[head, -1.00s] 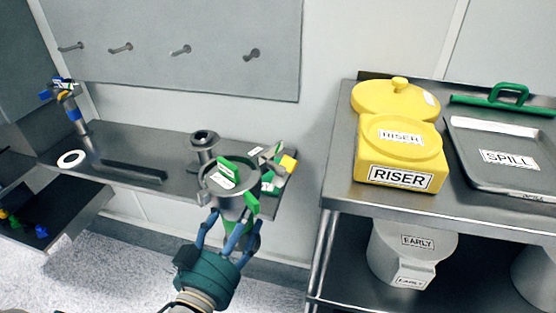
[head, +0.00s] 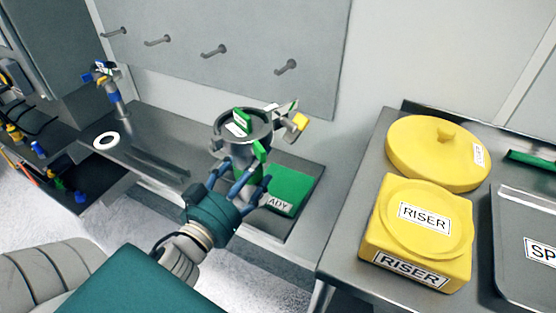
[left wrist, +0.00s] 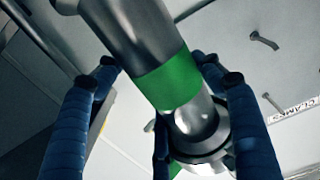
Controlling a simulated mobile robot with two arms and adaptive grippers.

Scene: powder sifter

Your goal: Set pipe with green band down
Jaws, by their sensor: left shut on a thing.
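The pipe with green band is in my left gripper (head: 238,180). In the left wrist view its grey metal body slants across the middle, with the green band (left wrist: 168,82) between my blue fingers and a wider flange (left wrist: 203,140) below. In the head view its round flanged end (head: 243,128) faces up, with green tags on it, and my fingers cover its lower part. The gripper is over the right part of the grey shelf (head: 165,128), left of a green pad (head: 293,186) whose label is partly hidden. I cannot tell whether the pipe touches the shelf. My right gripper is out of view.
A blue-banded pipe (head: 114,95) and a white ring (head: 106,141) are at the shelf's left. A yellow-tipped clamp-like part (head: 298,122) shows behind the held pipe. A yellow riser block (head: 417,225) sits on the right table. Pegs stick out of the wall board (head: 240,30).

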